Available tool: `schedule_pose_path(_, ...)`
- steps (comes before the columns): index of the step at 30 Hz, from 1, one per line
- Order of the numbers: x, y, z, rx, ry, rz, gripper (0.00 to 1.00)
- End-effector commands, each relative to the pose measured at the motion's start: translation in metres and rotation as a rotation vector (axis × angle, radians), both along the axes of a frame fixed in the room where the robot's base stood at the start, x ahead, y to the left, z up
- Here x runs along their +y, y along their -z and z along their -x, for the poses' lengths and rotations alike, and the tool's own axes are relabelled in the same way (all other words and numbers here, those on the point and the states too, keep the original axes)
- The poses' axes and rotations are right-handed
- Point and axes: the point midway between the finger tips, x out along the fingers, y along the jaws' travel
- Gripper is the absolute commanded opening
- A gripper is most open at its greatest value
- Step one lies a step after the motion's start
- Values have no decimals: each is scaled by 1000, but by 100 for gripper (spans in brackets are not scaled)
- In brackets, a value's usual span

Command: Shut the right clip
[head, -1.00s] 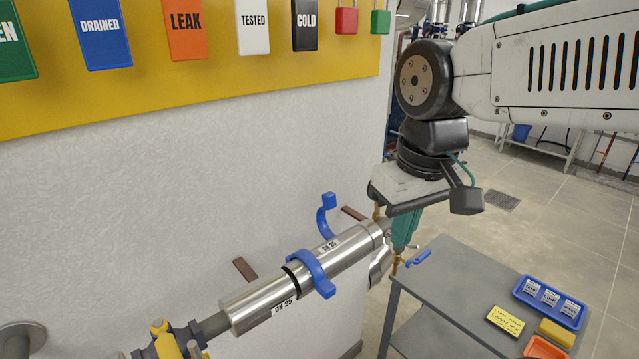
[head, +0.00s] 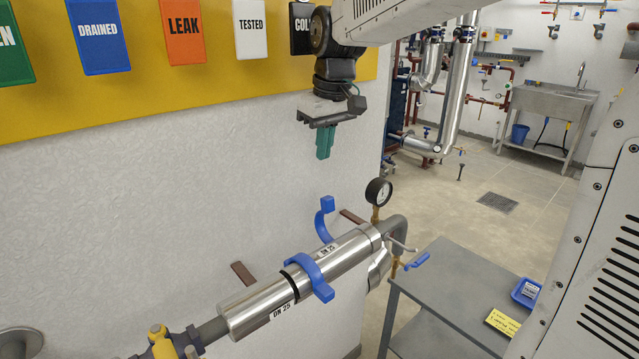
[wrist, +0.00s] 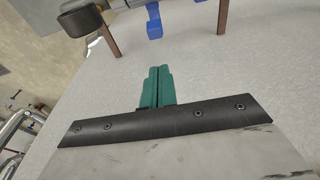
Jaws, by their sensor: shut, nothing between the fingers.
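The right clip (head: 325,217) is a blue curved band. It stands up open behind the steel pipe cover, its free end raised on the wall side. The left clip (head: 311,275), also blue, curves over the top of the cover (head: 345,254). My gripper (head: 323,156) has green fingers pointing down, shut and empty. It hangs in front of the wall, above the right clip and apart from it. In the wrist view the shut fingers (wrist: 158,70) show, with a blue piece (wrist: 153,22), likely the right clip, beyond their tips.
A pressure gauge (head: 378,191) rises at the pipe's right end, near a blue-handled valve (head: 417,261). Brown wall brackets (head: 243,273) sit behind the pipe. A grey table (head: 440,310) stands at right. The tag board (head: 200,85) is above. Wall space between is clear.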

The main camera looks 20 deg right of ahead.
Motion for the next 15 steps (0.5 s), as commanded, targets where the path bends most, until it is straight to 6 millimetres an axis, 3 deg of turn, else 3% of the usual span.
schedule_pose_path(5, 1, 16, -2, 4, 0, 0, 0)
schedule_pose_path(15, 4, 75, -11, 4, 0, 0, 0)
